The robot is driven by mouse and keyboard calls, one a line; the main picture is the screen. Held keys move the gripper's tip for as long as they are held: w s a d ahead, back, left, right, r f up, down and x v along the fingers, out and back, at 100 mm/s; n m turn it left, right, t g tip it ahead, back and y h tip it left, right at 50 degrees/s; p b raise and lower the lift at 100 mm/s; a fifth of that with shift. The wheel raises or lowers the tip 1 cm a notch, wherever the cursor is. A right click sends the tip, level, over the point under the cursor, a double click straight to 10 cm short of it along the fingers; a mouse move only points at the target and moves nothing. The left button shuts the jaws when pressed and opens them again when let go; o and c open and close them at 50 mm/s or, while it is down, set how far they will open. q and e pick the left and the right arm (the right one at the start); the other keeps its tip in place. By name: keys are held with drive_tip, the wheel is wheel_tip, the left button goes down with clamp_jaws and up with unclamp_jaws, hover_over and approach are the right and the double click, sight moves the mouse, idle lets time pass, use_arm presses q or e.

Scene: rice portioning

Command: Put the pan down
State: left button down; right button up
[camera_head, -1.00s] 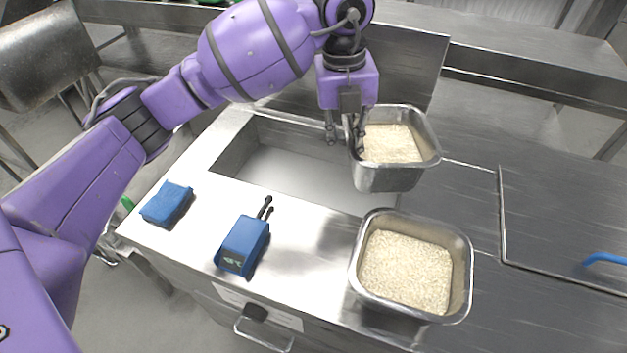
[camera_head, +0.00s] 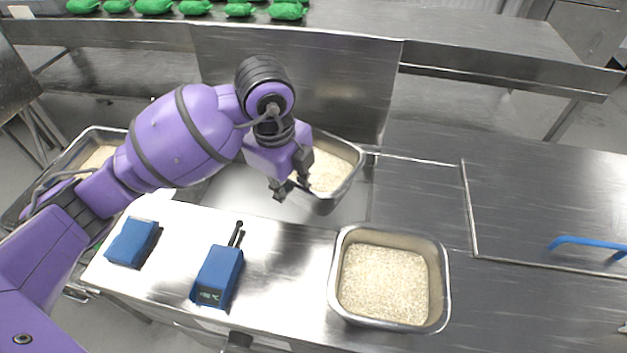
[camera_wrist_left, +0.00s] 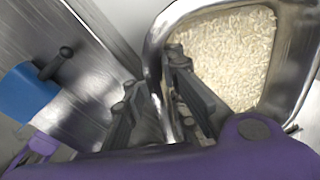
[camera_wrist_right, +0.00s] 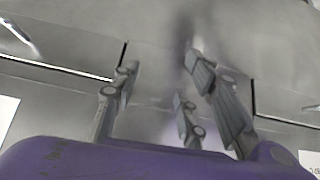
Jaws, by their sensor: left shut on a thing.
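A steel pan of rice (camera_head: 350,178) is held over the right part of the open well (camera_head: 225,190) in the counter. My left gripper (camera_head: 291,188) is shut on the pan's near-left rim. In the left wrist view, the fingers (camera_wrist_left: 160,95) straddle the pan rim (camera_wrist_left: 152,50), with rice inside. I cannot tell whether the pan's base touches anything. A second steel pan of rice (camera_head: 336,290) stands on the counter in front. My right gripper (camera_wrist_right: 165,80) shows only in its wrist view, with its fingers apart and nothing between them.
A blue box (camera_head: 133,243) and a blue thermometer-like device (camera_head: 217,275) lie on the counter left of the front pan. Another rice container (camera_head: 97,132) is partly behind my left arm. An upright steel panel (camera_head: 300,70) stands behind the well. A blue handle (camera_head: 585,243) is at right.

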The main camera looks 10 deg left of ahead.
use_arm(q)
drive_tip(key=shift+w+a+f, duration=0.4)
drive_tip(key=shift+a+f, duration=1.05)
drive_tip(key=shift+f, duration=0.3)
drive_tip(key=shift+w+a+f, duration=0.4)
drive_tip(key=shift+a+f, duration=1.05)
drive_tip(key=shift+f, duration=0.3)
drive_tip(key=shift+w+a+f, duration=0.4)
drive_tip(key=shift+a+f, duration=1.05)
drive_tip(key=shift+f, duration=0.3)
drive_tip(key=shift+f, duration=0.1)
drive_tip(key=c, duration=1.6)
unclamp_jaws()
drive_tip(key=shift+s+f, duration=0.15)
